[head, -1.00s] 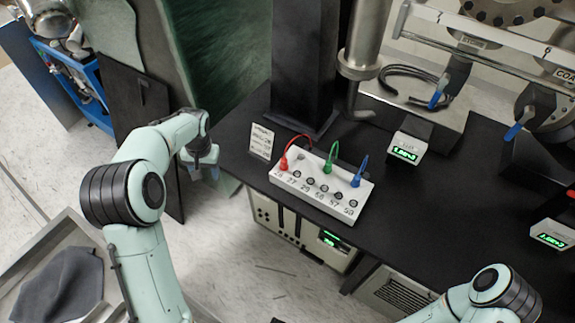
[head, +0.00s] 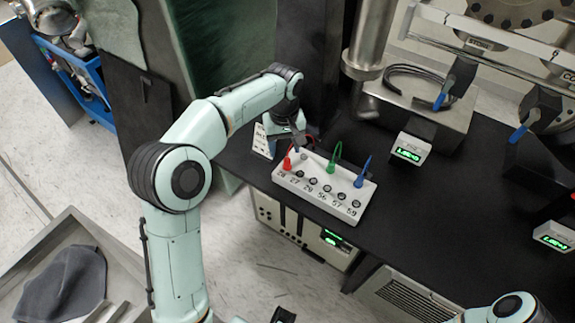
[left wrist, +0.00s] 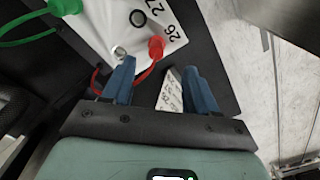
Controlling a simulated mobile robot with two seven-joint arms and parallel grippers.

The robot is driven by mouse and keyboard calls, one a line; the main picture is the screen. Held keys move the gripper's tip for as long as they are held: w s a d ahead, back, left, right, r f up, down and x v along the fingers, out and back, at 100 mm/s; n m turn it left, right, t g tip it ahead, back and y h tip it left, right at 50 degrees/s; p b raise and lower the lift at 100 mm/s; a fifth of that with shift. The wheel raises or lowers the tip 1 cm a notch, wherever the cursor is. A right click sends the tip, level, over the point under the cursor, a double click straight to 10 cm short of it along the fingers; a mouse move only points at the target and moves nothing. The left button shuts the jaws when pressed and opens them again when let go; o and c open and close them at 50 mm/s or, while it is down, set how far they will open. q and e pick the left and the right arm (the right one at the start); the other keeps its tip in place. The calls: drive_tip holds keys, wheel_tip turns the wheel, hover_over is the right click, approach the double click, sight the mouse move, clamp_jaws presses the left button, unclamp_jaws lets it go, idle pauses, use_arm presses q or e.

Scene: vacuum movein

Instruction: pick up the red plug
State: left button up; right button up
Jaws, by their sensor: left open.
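The red plug (head: 287,163) stands upright in the left end of the white socket block (head: 325,201), with a red cable behind it. In the left wrist view the red plug (left wrist: 156,46) shows just ahead of my open jaws, near the left finger's tip. My left gripper (head: 299,147) is open and empty, right behind and above the red plug; its blue fingers also show in the left wrist view (left wrist: 158,72). The plug is not between the fingers. The right gripper is not in view; only part of my right arm shows at the bottom right.
A green plug (head: 332,165) and a blue plug (head: 360,180) stand in the same block. A white label card (head: 262,142) stands left of the block. A small display (head: 411,148) sits to the right on the black table. The black tabletop (head: 440,220) right of the block is clear.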

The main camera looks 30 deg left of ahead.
sight(287, 160)
use_arm(q)
drive_tip(key=shift+d+f+b, duration=0.15)
drive_tip(key=shift+d+f, duration=0.05)
drive_tip(key=shift+f, duration=1.3)
drive_tip(key=shift+d+f+b, duration=0.15)
drive_tip(key=shift+f, duration=1.3)
clamp_jaws()
